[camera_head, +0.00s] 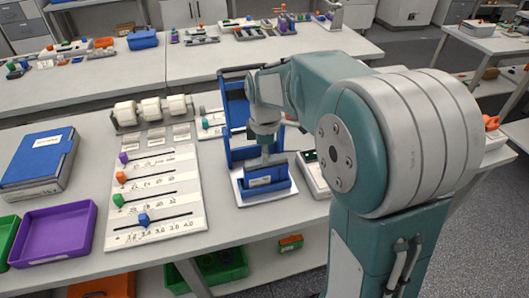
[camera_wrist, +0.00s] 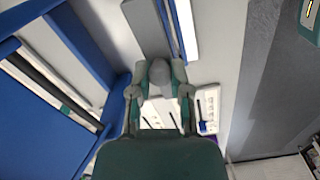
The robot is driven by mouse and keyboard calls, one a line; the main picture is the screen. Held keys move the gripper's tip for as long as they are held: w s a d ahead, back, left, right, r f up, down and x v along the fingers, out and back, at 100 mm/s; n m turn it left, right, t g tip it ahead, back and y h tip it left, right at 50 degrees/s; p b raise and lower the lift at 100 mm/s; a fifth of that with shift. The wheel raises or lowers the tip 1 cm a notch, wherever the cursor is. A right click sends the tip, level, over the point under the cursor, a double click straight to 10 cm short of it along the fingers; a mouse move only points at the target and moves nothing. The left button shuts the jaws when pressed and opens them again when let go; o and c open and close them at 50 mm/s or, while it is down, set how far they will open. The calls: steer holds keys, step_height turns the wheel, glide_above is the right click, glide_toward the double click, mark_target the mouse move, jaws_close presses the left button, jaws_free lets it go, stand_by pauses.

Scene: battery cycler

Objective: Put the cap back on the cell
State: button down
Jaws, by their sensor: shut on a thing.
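My gripper (camera_head: 265,155) reaches down into a blue open-topped stand (camera_head: 266,185) with a tall blue back panel (camera_head: 236,108) and a labelled front. In the wrist view my gripper (camera_wrist: 160,88) has its two fingers close together on a small grey rounded piece (camera_wrist: 159,72). I cannot tell for sure whether this piece is the cap. A long grey bar (camera_wrist: 146,25) lies just beyond it; whether they touch is unclear. Blue walls (camera_wrist: 92,40) rise close on the left in the wrist view. The cell cannot be made out clearly; the arm and stand hide much of the inside.
A slider board (camera_head: 155,200) with coloured knobs lies left of the stand, with white rolls (camera_head: 150,110) behind it. A purple tray (camera_head: 55,233) and blue binders (camera_head: 40,158) are farther left. A grey device (camera_head: 313,175) stands close on the stand's right.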

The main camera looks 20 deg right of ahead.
steer(key=shift+c, duration=2.4)
jaws_free()
steer(key=o, duration=0.5)
steer(key=shift+c, duration=0.2)
steer(key=shift+r, duration=3.5)
